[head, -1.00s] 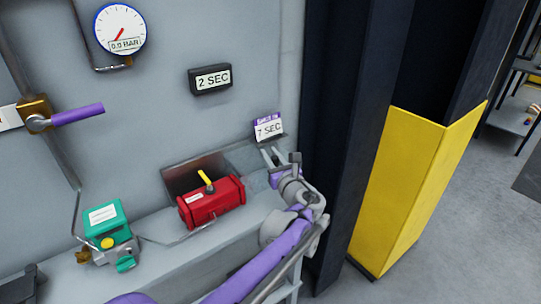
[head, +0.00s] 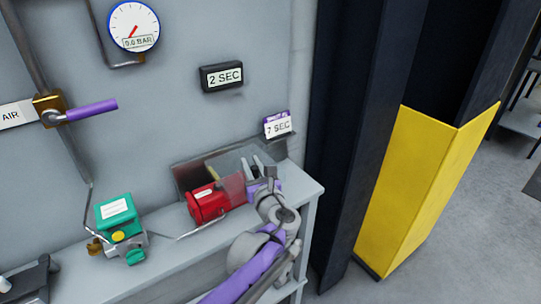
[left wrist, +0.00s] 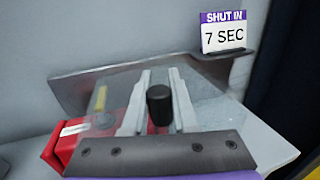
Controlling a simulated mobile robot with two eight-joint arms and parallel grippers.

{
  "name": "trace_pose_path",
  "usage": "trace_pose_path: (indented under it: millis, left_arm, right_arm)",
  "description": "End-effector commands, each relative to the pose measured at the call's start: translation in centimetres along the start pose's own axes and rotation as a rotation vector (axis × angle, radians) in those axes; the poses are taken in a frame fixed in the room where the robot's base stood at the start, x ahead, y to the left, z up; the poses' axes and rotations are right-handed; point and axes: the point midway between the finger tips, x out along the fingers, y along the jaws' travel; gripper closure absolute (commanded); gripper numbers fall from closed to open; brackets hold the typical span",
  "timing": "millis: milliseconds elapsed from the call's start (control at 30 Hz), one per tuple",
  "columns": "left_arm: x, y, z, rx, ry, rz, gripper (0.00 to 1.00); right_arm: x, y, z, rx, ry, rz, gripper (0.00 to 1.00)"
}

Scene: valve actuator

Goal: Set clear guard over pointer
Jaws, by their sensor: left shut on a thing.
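The red actuator (head: 207,203) sits on the grey shelf against the wall, and its left end also shows in the left wrist view (left wrist: 62,148). My left gripper (head: 263,166) is shut on the black knob (left wrist: 159,104) of the clear guard (left wrist: 205,100). In the head view the see-through guard (head: 232,186) overlaps the right part of the actuator. The yellow pointer (left wrist: 101,98) shows blurred, apparently through the guard, left of the fingers. I cannot tell whether the guard touches the actuator. My right gripper is out of view.
A "7 SEC" card (head: 278,126) is behind my gripper, and a "2 SEC" display (head: 221,77) hangs above. A green device (head: 119,214) stands to the left. The shelf (head: 165,252) is bare in front.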

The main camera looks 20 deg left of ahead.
Motion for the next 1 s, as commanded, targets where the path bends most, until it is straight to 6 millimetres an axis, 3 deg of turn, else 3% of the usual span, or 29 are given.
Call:
trace_pose_path:
  millis: [100,333,500,867,900,1000]
  left_arm:
    - [-0.8,3.0,0.1,-0.002,0.001,0.002,1.00]
    - [-1.8,6.7,0.0,-0.002,0.000,0.001,1.00]
    - [-2.1,7.8,0.0,-0.001,0.001,-0.001,1.00]
    - [-2.2,8.1,-0.1,-0.001,0.000,0.003,1.00]
    - [-2.2,8.1,-0.1,-0.001,0.000,0.003,0.68]
    - [-2.1,8.1,-0.1,-0.001,0.000,0.002,0.50]
  right_arm:
    - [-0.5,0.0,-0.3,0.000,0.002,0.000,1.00]
    - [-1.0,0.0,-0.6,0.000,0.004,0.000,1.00]
    - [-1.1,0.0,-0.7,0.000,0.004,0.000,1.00]
    - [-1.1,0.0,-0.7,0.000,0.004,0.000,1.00]
    - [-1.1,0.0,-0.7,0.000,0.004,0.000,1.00]
    - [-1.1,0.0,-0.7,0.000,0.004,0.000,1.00]
